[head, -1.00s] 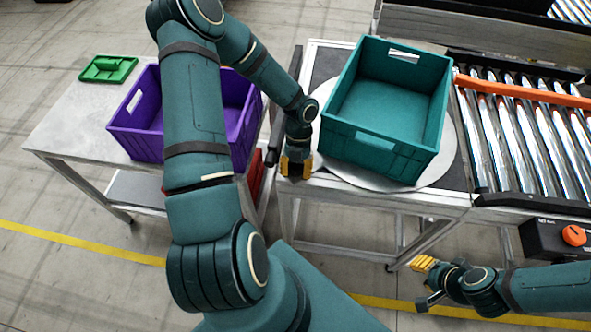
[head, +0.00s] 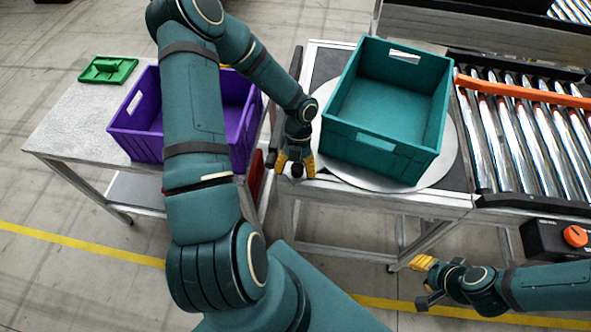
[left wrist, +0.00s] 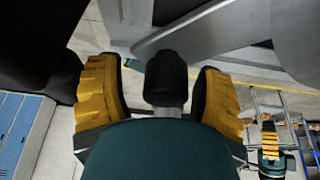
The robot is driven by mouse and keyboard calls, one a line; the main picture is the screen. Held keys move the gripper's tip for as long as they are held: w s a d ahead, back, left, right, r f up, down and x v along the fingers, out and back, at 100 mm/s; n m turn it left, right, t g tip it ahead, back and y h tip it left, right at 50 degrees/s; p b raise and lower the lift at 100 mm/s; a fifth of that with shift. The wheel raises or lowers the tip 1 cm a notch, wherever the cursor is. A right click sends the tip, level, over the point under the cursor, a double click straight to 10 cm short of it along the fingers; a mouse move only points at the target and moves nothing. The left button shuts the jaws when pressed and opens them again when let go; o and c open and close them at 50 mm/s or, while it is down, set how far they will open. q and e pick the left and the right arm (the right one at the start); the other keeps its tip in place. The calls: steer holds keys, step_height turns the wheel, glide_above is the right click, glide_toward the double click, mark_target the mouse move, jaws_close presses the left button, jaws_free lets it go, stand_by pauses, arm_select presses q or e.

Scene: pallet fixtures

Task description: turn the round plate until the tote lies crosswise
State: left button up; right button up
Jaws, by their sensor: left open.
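The teal tote (head: 385,155) stands upright and empty on the round plate (head: 445,170), a pale metal disc. Its slotted ends face toward and away from me, slightly skewed. My left gripper (head: 296,168) is open at the plate's near left edge, beside the tote and apart from it. In the left wrist view a black knob (left wrist: 166,78) on a grey stem stands between the open fingers of that gripper (left wrist: 165,95); contact is not clear. My right gripper (head: 424,280) hangs low at the right, away from the plate; its jaw opening is unclear.
A roller conveyor (head: 530,130) with an orange bar (head: 525,90) adjoins the plate's table on the right. A purple crate (head: 135,140) and a green tray (head: 108,69) are on a side table (head: 65,135) at the left. Open floor lies in front.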

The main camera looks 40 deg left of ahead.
arm_select(q)
steer(key=v, duration=1.1)
steer(key=shift+w+a+r, duration=0.15)
steer(key=shift+a+r, duration=0.05)
steer(key=shift+r, duration=0.15)
